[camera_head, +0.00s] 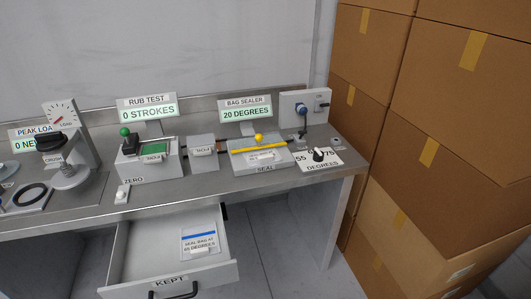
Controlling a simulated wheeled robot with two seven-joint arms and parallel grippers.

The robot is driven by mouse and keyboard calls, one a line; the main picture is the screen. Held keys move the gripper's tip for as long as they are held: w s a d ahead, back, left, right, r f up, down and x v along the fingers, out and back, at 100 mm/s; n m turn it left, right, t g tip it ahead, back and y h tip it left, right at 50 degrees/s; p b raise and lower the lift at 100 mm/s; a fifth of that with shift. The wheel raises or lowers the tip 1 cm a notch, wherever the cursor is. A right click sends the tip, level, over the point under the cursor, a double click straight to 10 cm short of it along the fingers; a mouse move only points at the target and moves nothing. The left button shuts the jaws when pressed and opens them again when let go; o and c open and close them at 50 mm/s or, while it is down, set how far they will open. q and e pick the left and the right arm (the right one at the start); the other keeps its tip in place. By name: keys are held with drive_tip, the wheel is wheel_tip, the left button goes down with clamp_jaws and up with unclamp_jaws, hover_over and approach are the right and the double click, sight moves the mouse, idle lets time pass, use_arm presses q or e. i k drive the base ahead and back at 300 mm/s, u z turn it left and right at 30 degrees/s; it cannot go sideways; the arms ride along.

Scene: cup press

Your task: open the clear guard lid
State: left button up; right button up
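I cannot make out a clear guard lid in the head view. A crush press (71,160) with a round load gauge (61,114) and a black knob (49,141) stands at the left of the bench. Further left, a machine is cut off by the picture edge. A bag sealer (262,164) with a yellow bar stands at the right; its display reads 20 degrees. Neither of my grippers is in view.
The grey bench (185,193) also holds a rub tester (149,163) and a degrees dial (318,156). Below, an open drawer (165,271) marked KEPT juts forward with a card (200,241) inside. Stacked cardboard boxes (440,130) stand close on the right.

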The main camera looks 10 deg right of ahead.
sight(258, 137)
drive_tip(key=u, duration=0.25)
drive_tip(key=k, duration=0.35)
drive_tip(key=z, duration=1.2)
drive_tip(key=i, duration=1)
drive_tip(key=u, duration=0.75)
drive_tip(key=i, duration=0.85)
drive_tip(key=u, duration=0.9)
